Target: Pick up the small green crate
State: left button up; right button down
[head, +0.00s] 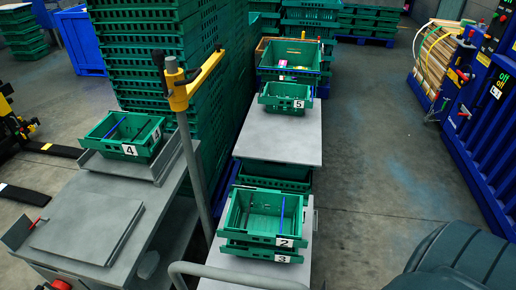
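Several small green crates are in the head view. A small green crate labelled 4 (104,137) stands on a grey tray at the left bench. A small green crate labelled 5 (275,98) stands on the far end of the middle grey table. A small green crate labelled 2 (256,239) sits on top of the crate labelled 3 (244,249) at the near end. Crates 2, 4 and 5 each show a blue strip; crate 3 is mostly hidden under crate 2. Neither of my grippers is in view.
A grey post with a yellow arm (179,98) rises between the left bench (172,200) and the middle table (285,140). Tall stacks of green crates (140,50) stand behind. A blue machine (480,130) is at the right. Open floor (370,150) lies between.

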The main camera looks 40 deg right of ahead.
aim_at(263, 228)
jog(key=z, duration=1.15)
jog(key=k+j+z, duration=0.1)
jog(key=j, duration=0.1)
